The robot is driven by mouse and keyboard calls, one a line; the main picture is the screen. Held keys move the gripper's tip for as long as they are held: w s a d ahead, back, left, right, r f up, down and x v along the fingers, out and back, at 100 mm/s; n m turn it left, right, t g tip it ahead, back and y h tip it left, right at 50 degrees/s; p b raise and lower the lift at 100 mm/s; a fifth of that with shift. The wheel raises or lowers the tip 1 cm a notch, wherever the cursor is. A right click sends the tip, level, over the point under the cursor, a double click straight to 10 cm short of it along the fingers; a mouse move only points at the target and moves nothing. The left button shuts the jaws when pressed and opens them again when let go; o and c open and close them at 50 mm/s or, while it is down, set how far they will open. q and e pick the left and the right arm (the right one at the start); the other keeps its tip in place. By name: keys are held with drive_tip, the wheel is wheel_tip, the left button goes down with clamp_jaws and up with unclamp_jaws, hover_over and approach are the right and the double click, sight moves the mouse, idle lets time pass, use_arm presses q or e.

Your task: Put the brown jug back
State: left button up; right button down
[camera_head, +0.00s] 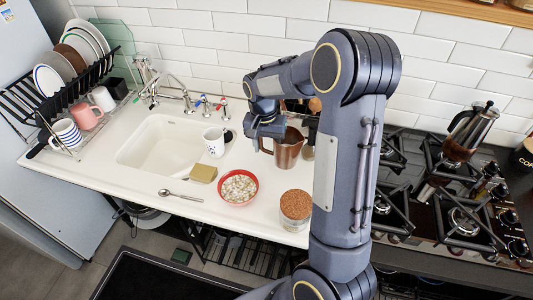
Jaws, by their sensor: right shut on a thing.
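The brown jug (290,152) stands upright at the back of the white counter, to the right of the sink; I cannot tell whether its base touches the counter. My right gripper (266,135) is at the jug's left side, by the handle, and is shut on it. The fingertips are small and partly hidden by my own wrist. My right arm covers part of the area right of the jug. My left gripper is not in view.
The sink (160,144) and dish rack (62,105) lie left.

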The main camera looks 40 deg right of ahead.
drive_tip(key=w+f, duration=0.1)
drive_tip(key=w+d+f, duration=0.1)
drive_tip(key=f, duration=0.1)
drive_tip(key=w+f, duration=0.1)
drive_tip(key=f, duration=0.1)
drive_tip(key=shift+w+d+p, duration=0.2)
drive_tip(key=shift+w+p, duration=0.1)
wheel_tip(320, 180, down, 3)
drive_tip(key=shift+w+r+p, duration=0.1)
drive_tip(key=shift+p, duration=0.35)
drive_tip(key=shift+f+b, duration=0.3)
drive_tip(key=shift+f, duration=0.1)
drive_tip(key=c, duration=0.7)
unclamp_jaws()
